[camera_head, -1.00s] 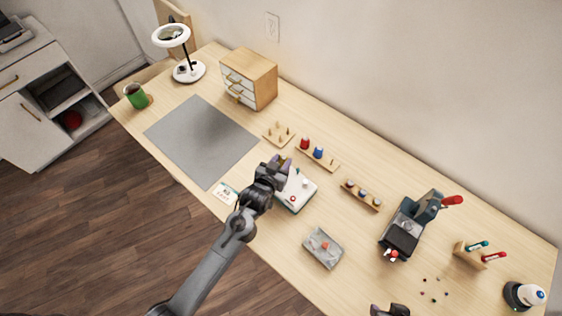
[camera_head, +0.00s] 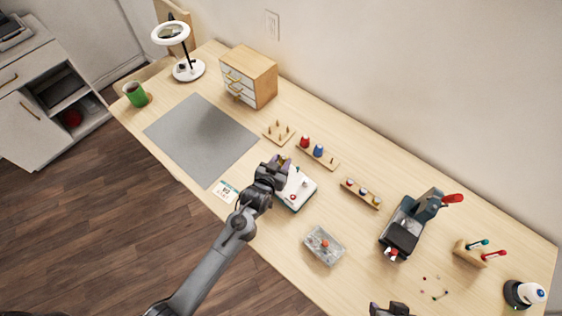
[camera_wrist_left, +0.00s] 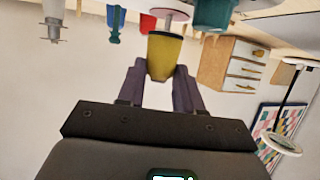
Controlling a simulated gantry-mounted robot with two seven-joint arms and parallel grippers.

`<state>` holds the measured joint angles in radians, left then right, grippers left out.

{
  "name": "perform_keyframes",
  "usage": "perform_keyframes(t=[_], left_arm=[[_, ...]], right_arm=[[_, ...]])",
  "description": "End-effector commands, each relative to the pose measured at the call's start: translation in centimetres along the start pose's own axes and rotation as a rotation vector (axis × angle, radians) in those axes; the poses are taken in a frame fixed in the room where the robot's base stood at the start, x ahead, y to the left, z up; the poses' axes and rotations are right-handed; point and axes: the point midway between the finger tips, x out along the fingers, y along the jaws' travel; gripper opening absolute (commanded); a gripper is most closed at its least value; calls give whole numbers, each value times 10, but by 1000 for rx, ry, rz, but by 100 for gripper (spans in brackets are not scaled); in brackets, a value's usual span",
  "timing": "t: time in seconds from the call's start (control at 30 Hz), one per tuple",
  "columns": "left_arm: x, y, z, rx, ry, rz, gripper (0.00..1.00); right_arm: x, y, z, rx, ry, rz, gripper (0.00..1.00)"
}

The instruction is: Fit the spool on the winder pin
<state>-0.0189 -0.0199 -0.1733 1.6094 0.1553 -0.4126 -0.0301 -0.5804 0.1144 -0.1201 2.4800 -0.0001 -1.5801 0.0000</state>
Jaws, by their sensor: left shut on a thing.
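My left gripper (camera_head: 281,161) is shut on a yellow spool and hangs over the far left corner of the white winder box (camera_head: 299,194). The yellow spool (camera_wrist_left: 165,55) shows between the two purple fingers in the left wrist view, its dark rim facing the top of the picture. A pale pink disc on a thin stem (camera_wrist_left: 172,13) shows just past that rim. I cannot tell whether the stem touches or enters the spool. The winder pin cannot be made out in the head view. My right gripper (camera_head: 389,310) is at the bottom edge, partly cut off.
Behind the winder, a wooden rack holds a red spool (camera_head: 305,142) and a blue spool (camera_head: 318,151). A pegged board (camera_head: 279,133) is to its left, a clear box (camera_head: 325,245) in front. The sewing machine (camera_head: 408,224) stands right. The grey mat (camera_head: 202,140) is bare.

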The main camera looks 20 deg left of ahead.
Motion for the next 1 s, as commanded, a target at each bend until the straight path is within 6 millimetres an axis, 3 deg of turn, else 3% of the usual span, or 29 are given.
perform_keyframes(t=[1.0], left_arm=[[4,0,9,0,1,0,7]], right_arm=[[2,2,1,-9,-1,7,43]])
